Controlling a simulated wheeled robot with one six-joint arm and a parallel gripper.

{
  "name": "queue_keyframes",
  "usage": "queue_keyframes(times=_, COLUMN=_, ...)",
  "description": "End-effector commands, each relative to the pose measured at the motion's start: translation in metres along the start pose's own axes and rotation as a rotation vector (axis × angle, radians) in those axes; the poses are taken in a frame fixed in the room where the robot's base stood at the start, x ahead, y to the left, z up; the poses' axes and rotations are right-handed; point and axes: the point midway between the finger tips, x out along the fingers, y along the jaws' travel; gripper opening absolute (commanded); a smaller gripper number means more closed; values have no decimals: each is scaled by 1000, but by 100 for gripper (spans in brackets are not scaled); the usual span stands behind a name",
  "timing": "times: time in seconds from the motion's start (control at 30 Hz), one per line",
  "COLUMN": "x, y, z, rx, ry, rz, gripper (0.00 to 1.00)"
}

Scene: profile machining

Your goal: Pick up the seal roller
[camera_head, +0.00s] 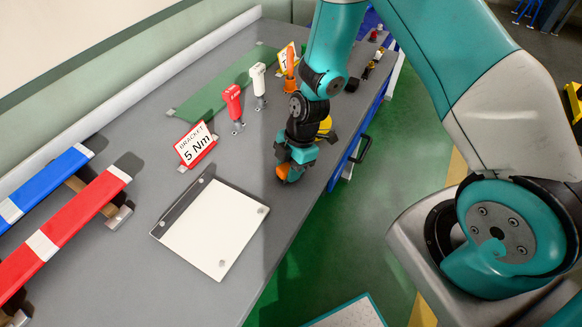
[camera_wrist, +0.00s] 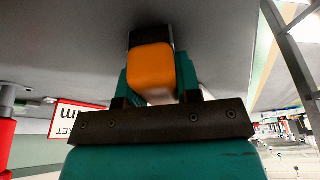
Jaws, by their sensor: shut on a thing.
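The seal roller shows as an orange block-like part (camera_wrist: 151,67) between the jaws in the wrist view, with a dark part beyond it. In the head view a bit of orange (camera_head: 283,171) shows at the fingertips, low over the grey bench near its right edge. My gripper (camera_head: 290,172) points down and is shut on it; the teal fingers also show in the wrist view (camera_wrist: 158,80). The fingers and wrist hide much of the roller. I cannot tell whether it touches the bench.
A white board (camera_head: 213,225) lies left of my gripper. Red (camera_head: 65,226) and blue (camera_head: 45,183) profiles lie at the left. A yellow round thing (camera_head: 325,128) is behind my wrist.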

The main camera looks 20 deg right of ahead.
Motion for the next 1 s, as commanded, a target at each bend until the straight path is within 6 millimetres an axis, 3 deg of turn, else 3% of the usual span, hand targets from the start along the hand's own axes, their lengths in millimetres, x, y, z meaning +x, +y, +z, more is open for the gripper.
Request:
queue_keyframes(times=0.27, x=-2, y=0, z=-1, rx=0, ry=0, rz=1, gripper=0)
queue_keyframes(times=0.47, x=-17, y=2, z=-5, rx=-2, ry=0, rz=5, gripper=0)
queue_keyframes(times=0.57, x=-36, y=2, z=-11, rx=-3, ry=-1, rz=9, gripper=0)
queue_keyframes(times=1.0, x=-152, y=2, z=-47, rx=-3, ry=0, rz=9, gripper=0)
